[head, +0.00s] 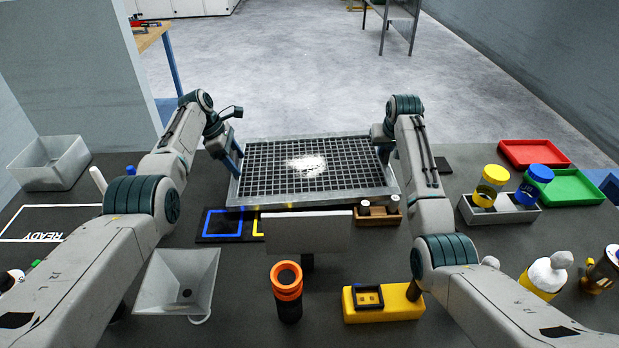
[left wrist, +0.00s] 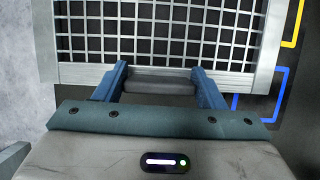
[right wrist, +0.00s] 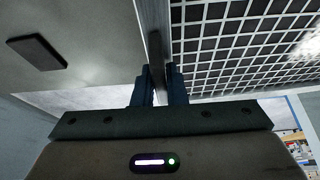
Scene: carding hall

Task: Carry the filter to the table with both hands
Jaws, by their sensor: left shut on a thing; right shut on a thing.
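The filter (head: 262,185) is a flat dark grid in a grey metal frame, with a white patch near its middle. It lies across the far edge of the dark table (head: 230,262); I cannot tell whether it touches the top. My left gripper (head: 237,165) is at its left side, and in the left wrist view the blue fingers (left wrist: 160,78) are around a dark grey handle (left wrist: 160,86) on the frame. My right gripper (head: 384,155) is at its right side, and in the right wrist view its fingers (right wrist: 160,82) are closed on the frame's side piece (right wrist: 155,45).
Nearer on the table are a funnel (head: 178,282), an orange-topped cylinder (head: 288,290), a yellow block (head: 400,304) and a small wooden holder (head: 378,217). Jars in a grey tray (head: 500,213) and red (head: 533,153) and green (head: 565,188) trays stand right. Open floor (head: 290,75) lies beyond.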

